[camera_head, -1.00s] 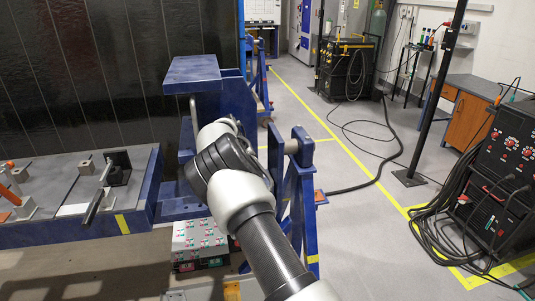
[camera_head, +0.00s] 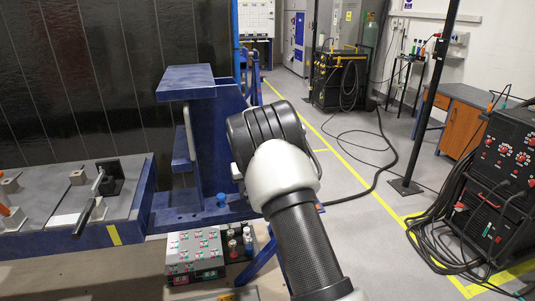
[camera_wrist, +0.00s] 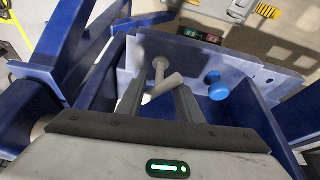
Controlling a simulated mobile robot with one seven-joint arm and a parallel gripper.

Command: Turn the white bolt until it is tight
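In the wrist view the white bolt (camera_wrist: 158,72), a pale grey-white rod with a crossbar, stands on a blue steel plate (camera_wrist: 190,52) of the jig. My gripper (camera_wrist: 160,84) is open, with one dark finger on each side of the bolt's crossbar as seen from the wrist. I cannot tell how deep the bolt sits between the fingers, and no contact shows. A blue round knob (camera_wrist: 217,86) is just right of the right finger. In the head view my arm hides the gripper and the bolt; the blue knob (camera_head: 221,199) shows left of the arm.
The blue jig frame (camera_head: 186,82) rises close beside my arm. A control box (camera_head: 194,254) with coloured buttons sits below it. A grey-topped fixture bench (camera_head: 40,205) with clamps is at left. Welding machines (camera_head: 506,160) and cables are at right, with open floor between.

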